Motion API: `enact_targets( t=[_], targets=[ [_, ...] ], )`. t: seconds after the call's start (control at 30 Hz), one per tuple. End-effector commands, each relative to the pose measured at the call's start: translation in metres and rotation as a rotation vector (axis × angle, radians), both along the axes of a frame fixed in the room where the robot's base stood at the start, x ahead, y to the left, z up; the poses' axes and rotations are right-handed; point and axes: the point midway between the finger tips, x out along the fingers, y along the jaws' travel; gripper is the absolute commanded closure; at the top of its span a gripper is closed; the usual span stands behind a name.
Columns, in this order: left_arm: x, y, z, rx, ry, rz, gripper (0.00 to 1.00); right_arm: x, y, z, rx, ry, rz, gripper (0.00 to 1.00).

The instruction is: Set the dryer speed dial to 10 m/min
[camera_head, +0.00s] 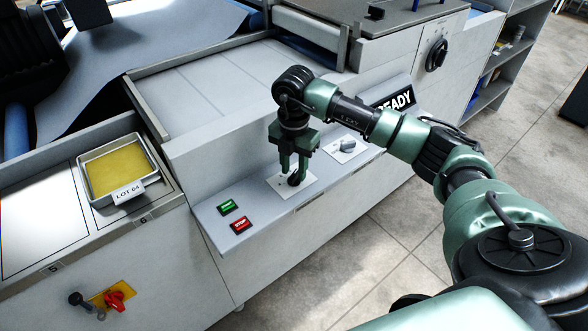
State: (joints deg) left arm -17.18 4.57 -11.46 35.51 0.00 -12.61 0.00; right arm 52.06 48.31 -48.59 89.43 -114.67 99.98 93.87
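My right gripper (293,172) points down over a white plate (276,184) on the machine's sloped front ledge. Its two green fingers are apart, with a small black knob (295,180) at their tips. I cannot tell whether the fingertips touch the knob, and they hide part of it and its markings. A larger black dial (437,54) with a scale is on the panel farther right. No readable label shows which dial sets dryer speed. My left gripper is not in view.
A green button (227,206) and a red button (240,224) lie left of the gripper on the ledge. A READY display (394,98) is partly covered by my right arm. A yellow-filled tray (138,192) marked LOT 64 stands at left.

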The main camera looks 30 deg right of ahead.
Motion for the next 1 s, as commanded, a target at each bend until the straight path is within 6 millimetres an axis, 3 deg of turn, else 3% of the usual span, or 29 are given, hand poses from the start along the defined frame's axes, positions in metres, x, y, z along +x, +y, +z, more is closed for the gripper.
enact_targets(
  t=[0.4,1.0],
  targets=[
    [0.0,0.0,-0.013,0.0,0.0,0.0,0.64,0.001,-0.001,0.063,0.0,-0.007,-0.002,0.66],
    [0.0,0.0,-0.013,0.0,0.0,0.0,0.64,0.001,-0.001,0.07,0.0,-0.004,-0.002,0.66]
  ],
)
